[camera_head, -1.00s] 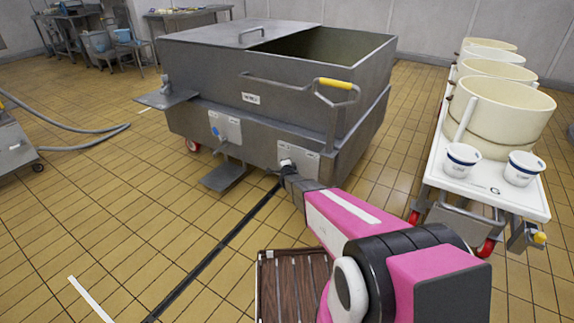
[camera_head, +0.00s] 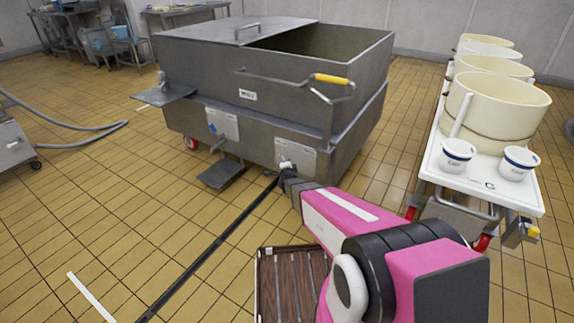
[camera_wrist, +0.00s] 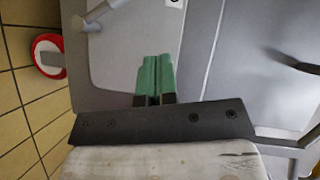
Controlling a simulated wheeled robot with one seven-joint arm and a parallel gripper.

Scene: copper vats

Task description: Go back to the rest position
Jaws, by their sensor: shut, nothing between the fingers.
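My gripper (camera_wrist: 155,78) shows in the wrist view as two green fingers closed together with nothing between them. They point at a grey panel (camera_wrist: 115,50) on the metal vat.
A white trolley (camera_head: 490,186) with cream tubs (camera_head: 497,108) and two small cups (camera_head: 458,154) stands right. A brown slatted rack (camera_head: 285,285) lies beside my arm. A red-rimmed wheel (camera_wrist: 48,56) shows left in the wrist view. Tiled floor (camera_head: 80,220) is open left.

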